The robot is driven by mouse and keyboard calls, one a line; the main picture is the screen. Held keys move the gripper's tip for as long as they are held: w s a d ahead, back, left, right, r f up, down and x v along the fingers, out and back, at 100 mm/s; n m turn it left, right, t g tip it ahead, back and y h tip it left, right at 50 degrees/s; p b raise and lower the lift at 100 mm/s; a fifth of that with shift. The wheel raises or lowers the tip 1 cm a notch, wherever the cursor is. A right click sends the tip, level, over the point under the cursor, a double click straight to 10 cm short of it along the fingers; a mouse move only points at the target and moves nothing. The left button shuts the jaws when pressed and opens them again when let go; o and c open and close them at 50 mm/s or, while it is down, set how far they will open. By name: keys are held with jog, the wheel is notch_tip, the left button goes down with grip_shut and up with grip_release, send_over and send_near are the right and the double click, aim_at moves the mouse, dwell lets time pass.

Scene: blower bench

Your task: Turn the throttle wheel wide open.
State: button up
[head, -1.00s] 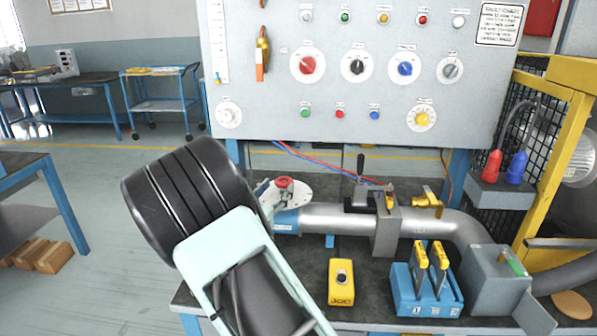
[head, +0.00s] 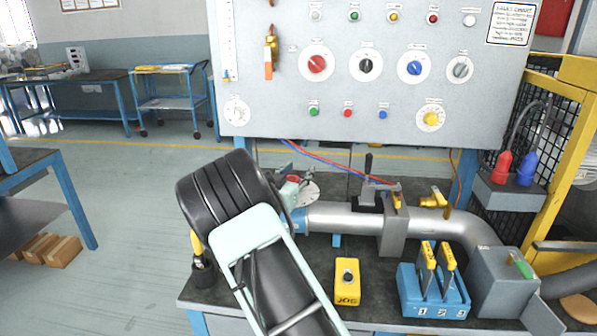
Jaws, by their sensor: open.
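The throttle wheel looks to be the small red wheel (head: 292,178) over a round pale dial plate (head: 311,192), at the left end of the silver pipe (head: 343,217). It is partly hidden, so I cannot read its setting. My gripper (head: 297,174) shows only in small part behind my black arm link. Its grey fingers are open around or just above the red wheel. I cannot tell whether they touch it.
The panel (head: 365,100) with knobs and buttons stands behind. A clamp lever (head: 368,165) and a yellow valve handle (head: 434,198) rise from the pipe. A yellow button box (head: 347,282) and a blue lever block (head: 433,292) stand in front. A black holder (head: 203,277) is at left.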

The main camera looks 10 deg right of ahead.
jog(key=shift+w+f, duration=0.1)
jog(key=c, duration=1.1)
jog(key=shift+c, duration=0.2)
